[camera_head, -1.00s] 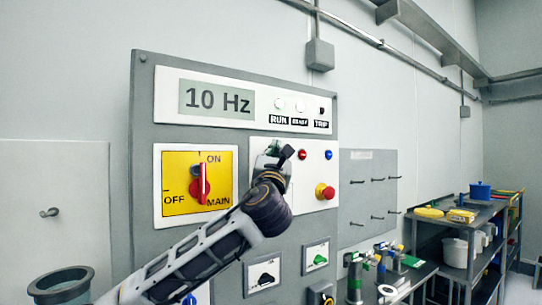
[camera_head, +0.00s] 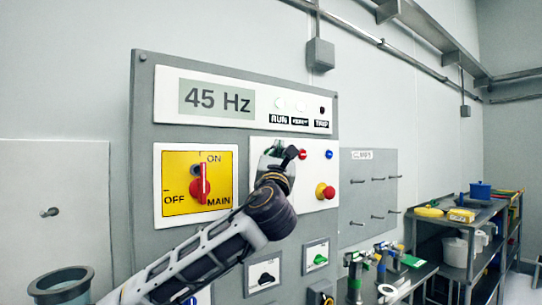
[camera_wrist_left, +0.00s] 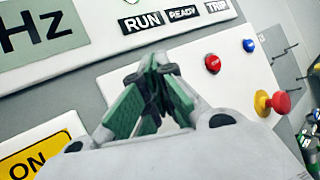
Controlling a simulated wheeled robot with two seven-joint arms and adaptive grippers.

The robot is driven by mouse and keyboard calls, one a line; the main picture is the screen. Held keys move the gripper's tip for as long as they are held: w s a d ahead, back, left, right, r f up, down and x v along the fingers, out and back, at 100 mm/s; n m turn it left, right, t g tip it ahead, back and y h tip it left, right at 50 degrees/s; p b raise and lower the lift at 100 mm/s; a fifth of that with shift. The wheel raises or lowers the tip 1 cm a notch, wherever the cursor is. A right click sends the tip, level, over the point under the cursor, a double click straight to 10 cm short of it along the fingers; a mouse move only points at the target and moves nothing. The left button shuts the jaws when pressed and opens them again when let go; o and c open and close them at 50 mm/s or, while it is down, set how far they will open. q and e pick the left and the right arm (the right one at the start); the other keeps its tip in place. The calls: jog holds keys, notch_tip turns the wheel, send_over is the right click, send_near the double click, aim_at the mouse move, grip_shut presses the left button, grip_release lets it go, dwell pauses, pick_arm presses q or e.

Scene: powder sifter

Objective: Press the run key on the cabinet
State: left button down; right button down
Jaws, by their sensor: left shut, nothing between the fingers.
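The grey cabinet (camera_head: 146,105) carries a display (camera_head: 217,98) reading 45 Hz. My left gripper (camera_head: 272,150) is shut and empty at the upper left of the white key panel (camera_head: 318,172). Its green-padded fingertips (camera_wrist_left: 152,65) are together in the left wrist view. The run key itself is not visible; the gripper covers that part of the panel, and contact cannot be made out. A red button (camera_head: 302,154) and a blue button (camera_head: 329,155) lie to the right, clear of the fingers. The RUN label (camera_head: 279,118) sits above, under a pale lamp. My right gripper is out of view.
A red mushroom button (camera_head: 325,191) on a yellow collar protrudes right of the gripper. The yellow main switch (camera_head: 200,187) has its red handle upright, to the left. Smaller switches sit below my arm. A bench and shelves (camera_head: 470,240) stand at right.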

pick_arm(q)
jog(key=shift+s+d, duration=0.15)
jog(key=shift+s, duration=0.05)
dwell(0.3)
jog(key=s+d, duration=0.1)
jog(key=s, duration=0.1)
jog(key=s+d, duration=0.1)
jog(key=s, duration=0.1)
jog(key=shift+d, duration=0.4)
jog(key=shift+f, duration=0.1)
dwell(0.9)
